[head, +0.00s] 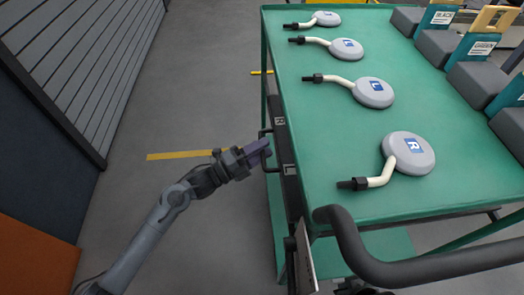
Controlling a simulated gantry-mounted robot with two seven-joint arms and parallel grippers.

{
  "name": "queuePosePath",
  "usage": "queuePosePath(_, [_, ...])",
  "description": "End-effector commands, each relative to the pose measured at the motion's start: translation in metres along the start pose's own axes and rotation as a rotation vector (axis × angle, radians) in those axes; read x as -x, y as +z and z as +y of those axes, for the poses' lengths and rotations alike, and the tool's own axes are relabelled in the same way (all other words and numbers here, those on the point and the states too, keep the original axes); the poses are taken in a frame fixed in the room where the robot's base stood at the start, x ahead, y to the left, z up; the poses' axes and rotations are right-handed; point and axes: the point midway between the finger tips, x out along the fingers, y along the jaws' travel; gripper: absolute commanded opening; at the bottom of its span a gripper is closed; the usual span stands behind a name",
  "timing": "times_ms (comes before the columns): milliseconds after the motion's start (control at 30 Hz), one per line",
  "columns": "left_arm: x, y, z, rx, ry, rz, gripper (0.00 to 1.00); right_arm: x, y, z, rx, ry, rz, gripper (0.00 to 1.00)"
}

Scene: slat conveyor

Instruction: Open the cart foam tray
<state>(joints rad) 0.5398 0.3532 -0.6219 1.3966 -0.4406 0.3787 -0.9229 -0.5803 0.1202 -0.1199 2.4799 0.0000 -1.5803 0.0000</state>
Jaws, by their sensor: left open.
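A green cart (330,120) stands right of centre. Dark drawer-like fronts (288,190) run along its left side under the top, with small labels and dark bar handles (265,131). I cannot tell which front belongs to the foam tray, and no foam shows. All fronts look shut. My left gripper (262,150) is open and empty, its purple-grey fingers pointing right, close beside the handles. I cannot tell if it touches one. My right gripper is not in view.
Several round grey mirror-like parts (408,150) with cream stems lie on the cart top. Grey blocks and teal labelled holders (468,48) line its right side. A thick dark push bar (400,268) crosses the near end. The floor left of the cart is clear, with a yellow stripe (180,155).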

Motion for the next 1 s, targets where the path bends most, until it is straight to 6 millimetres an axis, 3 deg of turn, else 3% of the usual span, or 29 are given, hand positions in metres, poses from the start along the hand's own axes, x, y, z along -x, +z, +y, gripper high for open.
queuePosePath(333, [-0.0029,0.0,-0.0003,0.0,0.0,0.0,0.4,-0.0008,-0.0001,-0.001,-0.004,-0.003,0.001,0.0])
queuePosePath(600, [-0.0028,-0.0002,-0.0002,0.0,0.0,0.0,0.0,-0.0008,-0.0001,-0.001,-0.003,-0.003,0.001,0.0])
queuePosePath(1000, [0.0006,0.0012,-0.0012,0.0,0.0,0.0,0.0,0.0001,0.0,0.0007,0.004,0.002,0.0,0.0])
